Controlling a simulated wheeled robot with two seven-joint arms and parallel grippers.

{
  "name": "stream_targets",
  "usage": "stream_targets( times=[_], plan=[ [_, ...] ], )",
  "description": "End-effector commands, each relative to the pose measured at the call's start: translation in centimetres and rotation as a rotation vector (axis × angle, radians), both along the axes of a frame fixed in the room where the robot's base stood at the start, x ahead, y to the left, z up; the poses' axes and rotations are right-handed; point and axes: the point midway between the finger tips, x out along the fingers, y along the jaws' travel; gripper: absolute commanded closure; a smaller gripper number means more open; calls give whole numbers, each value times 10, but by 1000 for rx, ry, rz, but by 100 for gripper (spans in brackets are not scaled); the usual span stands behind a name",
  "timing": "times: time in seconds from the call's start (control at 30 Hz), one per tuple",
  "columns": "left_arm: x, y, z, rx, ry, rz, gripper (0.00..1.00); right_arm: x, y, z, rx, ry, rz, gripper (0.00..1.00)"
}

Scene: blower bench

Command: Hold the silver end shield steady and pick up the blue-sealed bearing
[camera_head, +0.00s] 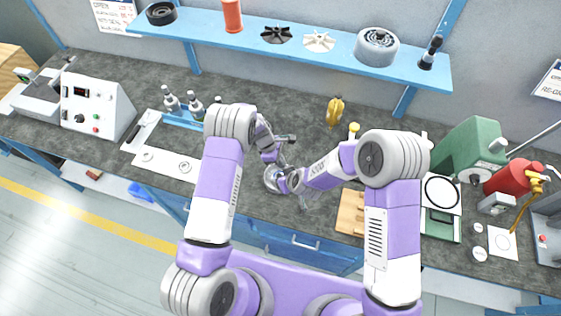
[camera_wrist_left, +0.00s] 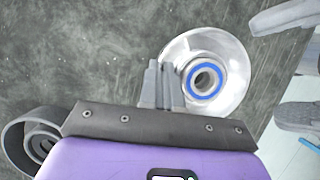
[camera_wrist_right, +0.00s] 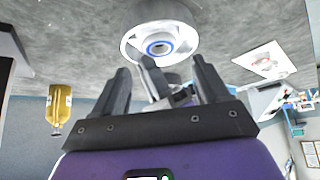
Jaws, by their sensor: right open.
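The silver end shield (camera_wrist_left: 233,75) lies on the dark bench top, and it also shows in the head view (camera_head: 269,179). In the head view my arms partly hide both grippers.
A yellow bottle (camera_head: 335,110) stands behind the grippers. Small bottles (camera_head: 172,101) stand in a blue rack at left. A wooden board (camera_head: 350,212) lies at right, before a green machine (camera_head: 468,150). A blue shelf (camera_head: 290,46) runs above the bench.

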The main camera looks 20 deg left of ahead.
Motion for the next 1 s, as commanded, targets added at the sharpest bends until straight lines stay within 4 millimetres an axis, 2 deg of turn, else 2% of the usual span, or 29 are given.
stream_targets(
  times=[0.2,0.5,0.93,0.97,1.0],
  plan=[
    [0,0,0,0,0,0,100,13,11,-28,-1,3,-2,26],
    [0,0,0,0,-1,-1,100,27,25,-55,-1,1,0,26],
    [0,0,0,0,-1,0,100,31,27,-61,-1,2,-1,26],
    [0,0,0,0,-1,0,100,31,27,-61,-1,2,-1,27],
    [0,0,0,0,-1,0,100,31,27,-61,-1,2,-1,33]
  ],
)
